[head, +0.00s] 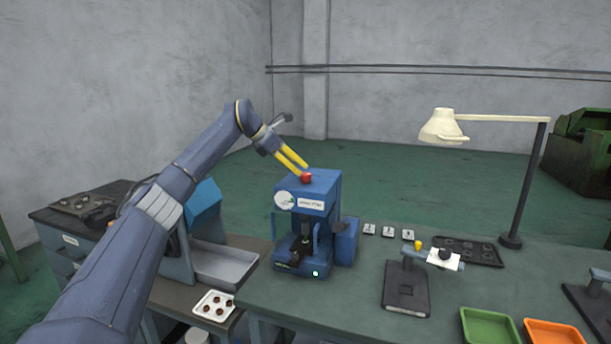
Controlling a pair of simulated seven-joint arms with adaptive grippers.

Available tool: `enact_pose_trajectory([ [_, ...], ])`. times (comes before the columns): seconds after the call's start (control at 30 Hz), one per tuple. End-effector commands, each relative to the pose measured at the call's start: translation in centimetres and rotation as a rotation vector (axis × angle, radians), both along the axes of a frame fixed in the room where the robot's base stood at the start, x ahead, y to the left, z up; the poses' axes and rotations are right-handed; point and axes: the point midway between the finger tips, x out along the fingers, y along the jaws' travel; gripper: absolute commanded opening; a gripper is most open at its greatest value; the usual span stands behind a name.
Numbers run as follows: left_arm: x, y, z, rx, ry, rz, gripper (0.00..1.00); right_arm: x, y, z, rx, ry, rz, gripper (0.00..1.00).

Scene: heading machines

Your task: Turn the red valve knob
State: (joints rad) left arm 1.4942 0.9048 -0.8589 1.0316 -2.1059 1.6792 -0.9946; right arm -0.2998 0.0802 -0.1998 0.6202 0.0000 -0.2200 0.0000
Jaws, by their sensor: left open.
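The red valve knob (306,177) sits on top of a small blue machine (322,189) in the middle of the head view. My left arm reaches in from the left, and my left gripper (297,163) has yellow fingers that point down and right at the knob. The fingertips are just above and left of the knob; I cannot tell whether they touch it. The gripper is open, and nothing shows between its fingers. My right gripper is not in view.
The machine stands on a dark green workbench (345,315). To its right are a black stand (406,287), a dark tray (468,250), a cream lamp (442,127), a green bin (489,327) and an orange bin (553,333). A white tray (227,313) holds several small dark parts at left.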

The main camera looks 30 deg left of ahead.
Motion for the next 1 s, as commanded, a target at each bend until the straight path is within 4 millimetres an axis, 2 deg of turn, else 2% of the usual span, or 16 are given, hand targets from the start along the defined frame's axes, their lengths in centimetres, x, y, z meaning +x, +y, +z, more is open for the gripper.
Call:
enact_pose_trajectory([
  [0.13,1.4,-0.9,-1.7,-0.002,0.001,-0.001,0.57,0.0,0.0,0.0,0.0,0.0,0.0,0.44],
  [0.4,2.9,-1.9,-3.4,-0.001,0.0,-0.001,0.57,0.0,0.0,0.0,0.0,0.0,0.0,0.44],
  [0.9,3.3,-2.1,-3.9,-0.001,-0.001,0.0,0.58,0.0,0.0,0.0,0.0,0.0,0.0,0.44],
  [1.0,3.3,-2.1,-3.9,-0.001,-0.001,0.0,0.46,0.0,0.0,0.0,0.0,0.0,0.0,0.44],
])
